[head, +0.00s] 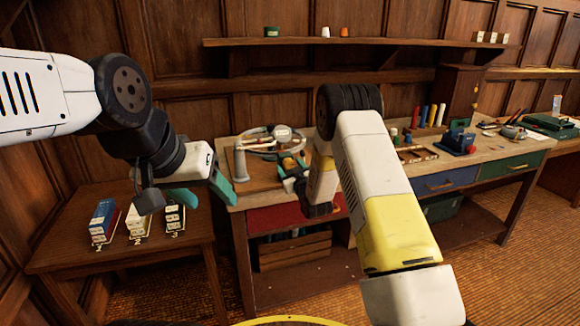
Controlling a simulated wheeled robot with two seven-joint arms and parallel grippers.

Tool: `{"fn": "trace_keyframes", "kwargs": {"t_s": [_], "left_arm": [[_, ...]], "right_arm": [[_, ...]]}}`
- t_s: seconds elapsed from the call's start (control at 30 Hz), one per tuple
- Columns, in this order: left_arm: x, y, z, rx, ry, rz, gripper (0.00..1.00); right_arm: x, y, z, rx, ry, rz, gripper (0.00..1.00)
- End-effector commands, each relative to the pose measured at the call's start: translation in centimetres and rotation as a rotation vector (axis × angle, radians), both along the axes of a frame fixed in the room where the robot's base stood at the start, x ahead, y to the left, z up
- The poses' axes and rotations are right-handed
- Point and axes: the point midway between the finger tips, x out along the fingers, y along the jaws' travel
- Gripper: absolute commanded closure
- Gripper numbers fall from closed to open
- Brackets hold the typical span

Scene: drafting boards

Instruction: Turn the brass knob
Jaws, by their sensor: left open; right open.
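No brass knob is plain to see. Small brass-coloured spots show on the tall wooden case (458,95) at the back right, too small to make out. The blue drawer (450,181) and the green drawer (508,168) carry slim brass-coloured pulls. My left gripper (203,193) hangs open and empty, with teal fingers, above the gap between the side table and the bench. My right gripper (290,168) is open over the left part of the bench, near a white cable coil. My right arm hides part of the bench, and the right fingertips are hard to make out.
A side table (75,268) at left bears several small blocks with brass-coloured fittings. The long bench (375,178) holds bottles, coloured cylinders and a blue tool. A wooden crate (295,250) stands on its lower shelf. A wall shelf (385,42) runs above.

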Motion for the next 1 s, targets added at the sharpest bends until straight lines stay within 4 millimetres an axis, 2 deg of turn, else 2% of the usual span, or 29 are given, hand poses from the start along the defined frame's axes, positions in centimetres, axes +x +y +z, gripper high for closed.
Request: {"fn": "trace_keyframes", "kwargs": {"t_s": [0.07,0.37,0.67,1.0], "left_arm": [[0.00,0.00,0.00,0.000,0.000,0.000,0.41],[0.00,0.00,0.00,0.000,0.000,0.000,0.41],[0.00,0.00,0.00,0.000,0.000,0.000,0.41],[0.00,0.00,0.00,0.000,0.000,0.000,0.41]], "right_arm": [[-0.02,-0.02,0.00,0.000,0.000,0.000,0.41],[-0.04,-0.02,0.00,0.000,0.000,0.000,1.00],[-0.04,0.00,0.01,-0.031,-0.010,0.001,1.00],[-0.05,0.01,0.02,-0.232,-0.075,0.002,1.00]]}}
